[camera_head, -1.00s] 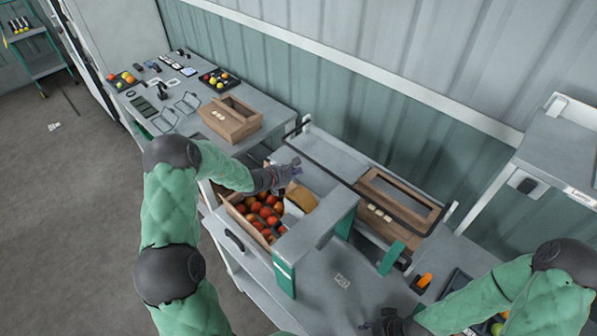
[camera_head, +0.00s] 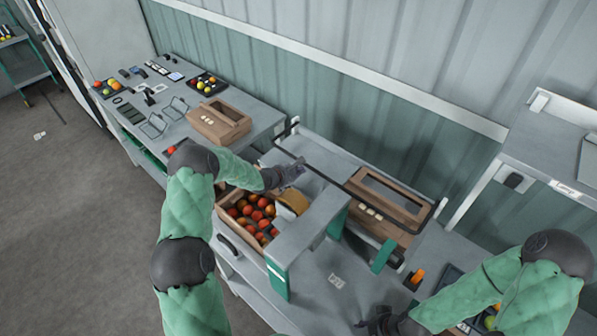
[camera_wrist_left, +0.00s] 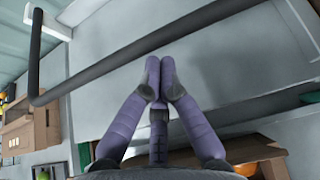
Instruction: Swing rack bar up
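The rack bar (camera_head: 318,171) is a thin dark rod. It runs low along the sloped grey rack from a bracket at the back left to the wooden crate at the right. My left gripper (camera_head: 301,167) is just in front of the bar, over the rack's grey surface. In the left wrist view, its purple fingers (camera_wrist_left: 160,92) are drawn together with nothing visible between them. The bar (camera_wrist_left: 150,43) crosses just beyond their tips, and I cannot tell whether they touch it. My right gripper (camera_head: 372,324) is low at the bottom, partly cut off, its fingers unclear.
An open box of tomatoes (camera_head: 240,233) stands below my left forearm. A wooden crate (camera_head: 392,231) with a windowed top lies at the rack's right end. A similar crate (camera_head: 217,133) stands on the left table (camera_head: 262,110). A grey shelf (camera_head: 545,150) is at the right.

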